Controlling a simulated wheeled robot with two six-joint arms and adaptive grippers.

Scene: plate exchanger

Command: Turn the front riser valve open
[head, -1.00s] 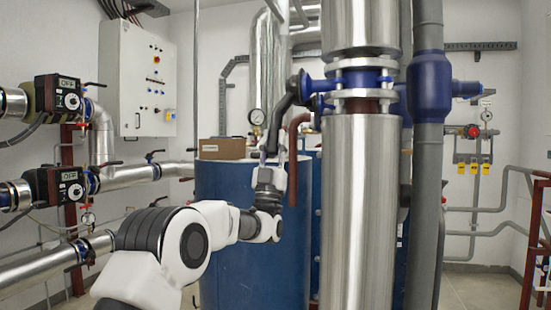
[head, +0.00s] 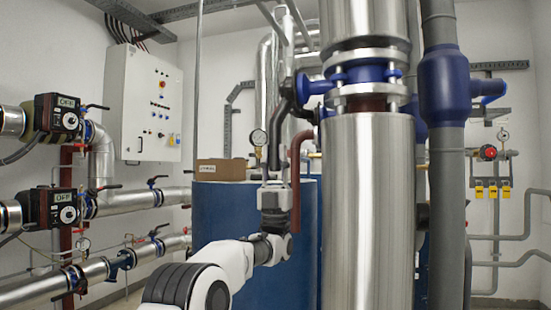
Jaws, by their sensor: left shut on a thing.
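The front riser valve (head: 365,75) is a blue body between silver flanges on the thick silver riser pipe at centre right. Its black lever (head: 284,112) comes out to the left and bends down. My left gripper (head: 274,178) points up at the lever's lower end and is shut on it. The fingertips are small in the picture and the exact contact is hard to see. My right gripper is out of view.
A dark red curved pipe or handle (head: 296,175) hangs just right of my left gripper. A blue tank (head: 225,230) with a cardboard box (head: 221,169) on top stands behind. A pressure gauge (head: 258,137) is close by. A grey pipe (head: 447,200) runs right of the riser.

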